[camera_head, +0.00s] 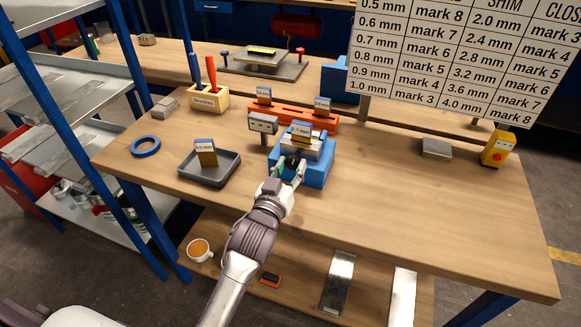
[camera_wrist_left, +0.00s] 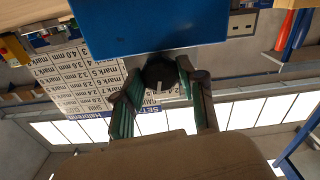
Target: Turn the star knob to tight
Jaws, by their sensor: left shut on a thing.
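The star knob (camera_wrist_left: 160,70) is dark and round with a pale line on it, at the edge of the blue block (camera_wrist_left: 150,25) in the left wrist view. In the head view the knob (camera_head: 293,161) is a small dark shape on the near face of the blue fixture (camera_head: 316,174). My left gripper (camera_head: 289,168) reaches it from the front, its green-padded fingers (camera_wrist_left: 158,82) on either side of the knob and closed on it. Fingers partly hide the knob. No tight marking is readable. My right gripper is not in view.
A grey tray (camera_head: 226,166), blue ring (camera_head: 145,146) and yellow box (camera_head: 497,149) lie around.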

